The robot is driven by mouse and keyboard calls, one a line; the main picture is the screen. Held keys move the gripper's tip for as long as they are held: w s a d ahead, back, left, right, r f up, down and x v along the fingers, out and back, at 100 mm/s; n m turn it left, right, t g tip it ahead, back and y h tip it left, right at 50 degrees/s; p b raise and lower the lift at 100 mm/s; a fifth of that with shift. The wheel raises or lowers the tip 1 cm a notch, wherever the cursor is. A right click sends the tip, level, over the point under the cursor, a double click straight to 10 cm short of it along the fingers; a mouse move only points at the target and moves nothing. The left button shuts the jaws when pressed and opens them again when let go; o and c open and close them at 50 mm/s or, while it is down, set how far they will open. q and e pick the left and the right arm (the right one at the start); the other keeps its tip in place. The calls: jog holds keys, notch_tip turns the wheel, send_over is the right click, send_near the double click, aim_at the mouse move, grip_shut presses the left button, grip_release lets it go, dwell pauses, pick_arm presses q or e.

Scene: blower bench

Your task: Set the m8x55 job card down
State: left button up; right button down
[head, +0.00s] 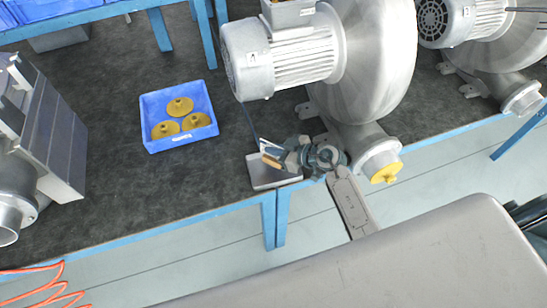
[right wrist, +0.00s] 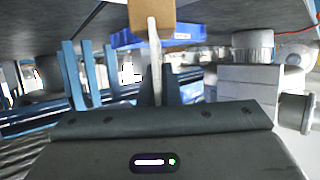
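My right gripper (head: 277,157) is above the front edge of the dark bench. It is shut on a thin white card (head: 276,146), seen nearly edge-on between the dark fingers in the right wrist view (right wrist: 156,75). A tan piece (right wrist: 152,18) shows at the far end of the card, and near the fingertips in the head view. No print on the card can be read. A small grey metal tray (head: 264,183) lies just below the gripper at the bench edge, partly hidden by it. I cannot tell whether the card touches the tray. My left gripper is not in view.
A blue bin (head: 181,146) with yellow caps stands left of the gripper. Bare bench top (head: 110,190) lies to the left.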

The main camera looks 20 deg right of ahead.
aim_at(274, 157)
notch_tip(274, 157, down, 4)
jog(key=shift+a+r, duration=0.1)
jog(key=shift+r, duration=0.15)
jog(key=shift+f, duration=0.5)
jog(key=shift+f, duration=0.15)
jog(key=c, duration=1.6)
grip_release()
jog(key=shift+c, duration=0.2)
